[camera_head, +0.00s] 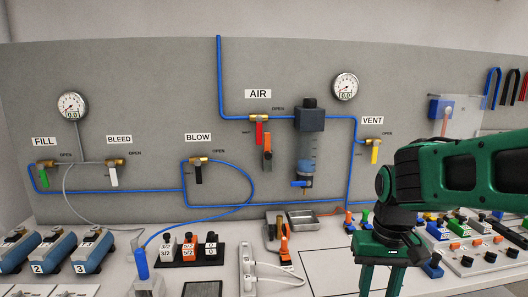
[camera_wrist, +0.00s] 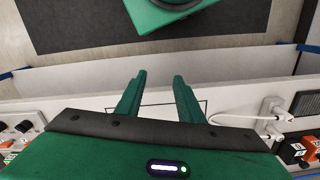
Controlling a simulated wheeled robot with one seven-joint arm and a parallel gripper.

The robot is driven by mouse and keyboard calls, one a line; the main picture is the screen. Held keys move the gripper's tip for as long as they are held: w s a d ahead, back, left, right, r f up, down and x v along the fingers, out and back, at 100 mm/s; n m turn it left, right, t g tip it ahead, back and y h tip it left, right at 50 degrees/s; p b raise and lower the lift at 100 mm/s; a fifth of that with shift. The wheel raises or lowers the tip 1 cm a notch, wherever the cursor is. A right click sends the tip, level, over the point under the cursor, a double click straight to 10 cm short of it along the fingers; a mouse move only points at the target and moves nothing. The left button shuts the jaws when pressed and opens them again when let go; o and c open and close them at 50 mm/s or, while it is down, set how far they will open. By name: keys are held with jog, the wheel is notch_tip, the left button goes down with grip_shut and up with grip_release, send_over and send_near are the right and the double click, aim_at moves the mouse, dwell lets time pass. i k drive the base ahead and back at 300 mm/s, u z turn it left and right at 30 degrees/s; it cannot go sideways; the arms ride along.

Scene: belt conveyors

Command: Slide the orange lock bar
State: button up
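An orange bar (camera_head: 267,152) hangs upright on the grey panel under the AIR label, just right of and below the red handle (camera_head: 258,131) of the AIR valve. My gripper (camera_head: 381,284) points down over the table at the right in the head view, well to the right of the bar and lower, touching nothing visible. In the wrist view its two fingers (camera_wrist: 157,80) stand apart with nothing between them. The orange bar does not show in the wrist view.
Blue tubing (camera_head: 219,75) runs over the panel. A filter bowl (camera_head: 307,145) hangs right of the bar. A metal tray (camera_head: 301,219) and an upright orange-handled tool (camera_head: 284,245) stand on the table below. Button boxes (camera_head: 470,247) crowd the right side.

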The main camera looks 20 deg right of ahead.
aim_at(267, 154)
jog(key=k, duration=0.65)
jog(key=u, duration=0.35)
jog(key=i, duration=0.45)
jog(key=u, duration=0.5)
jog(key=i, duration=0.7)
jog(key=z, duration=0.1)
